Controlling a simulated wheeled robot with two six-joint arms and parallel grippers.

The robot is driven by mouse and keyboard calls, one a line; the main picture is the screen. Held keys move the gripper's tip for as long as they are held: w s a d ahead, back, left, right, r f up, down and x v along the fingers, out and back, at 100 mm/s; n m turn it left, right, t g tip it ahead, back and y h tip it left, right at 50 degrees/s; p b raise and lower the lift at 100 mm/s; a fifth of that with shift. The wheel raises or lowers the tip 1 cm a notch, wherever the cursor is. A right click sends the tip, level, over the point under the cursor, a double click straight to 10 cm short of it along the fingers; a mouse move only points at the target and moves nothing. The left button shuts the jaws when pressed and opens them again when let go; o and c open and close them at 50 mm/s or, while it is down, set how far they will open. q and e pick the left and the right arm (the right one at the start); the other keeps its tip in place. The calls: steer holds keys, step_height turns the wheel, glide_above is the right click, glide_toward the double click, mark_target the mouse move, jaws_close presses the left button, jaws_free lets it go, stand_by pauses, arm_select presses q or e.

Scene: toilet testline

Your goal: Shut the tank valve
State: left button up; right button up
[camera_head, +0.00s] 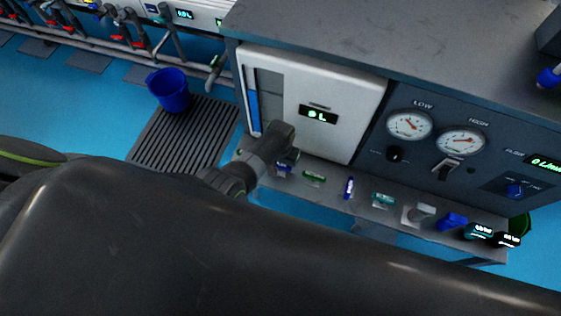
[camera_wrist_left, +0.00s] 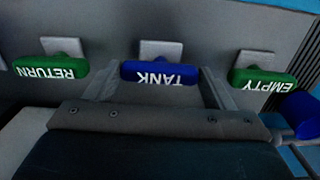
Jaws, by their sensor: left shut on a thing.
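The blue tank valve handle (camera_wrist_left: 160,73), marked TANK, lies crosswise under a grey square mount in the left wrist view. My left gripper (camera_wrist_left: 158,88) has its two fingers at either end of this handle and is shut on it. In the head view my left gripper (camera_head: 283,152) is at the front shelf of the grey machine, below the white tank panel (camera_head: 340,85). It hides most of the tank handle there. My right gripper is not in view.
Green RETURN (camera_wrist_left: 50,68) and EMPTY (camera_wrist_left: 262,77) handles flank the tank handle closely. More small controls line the shelf (camera_head: 330,183) to the right. A gauge panel (camera_head: 480,165) is at right. A blue bucket (camera_head: 168,90) stands on a floor grate (camera_head: 190,135).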

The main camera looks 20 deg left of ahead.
mark_target(280, 164)
arm_select(q)
steer(key=o, duration=1)
step_height(280, 164, up, 17)
steer(key=p, duration=0.6)
steer(key=shift+r, duration=0.2)
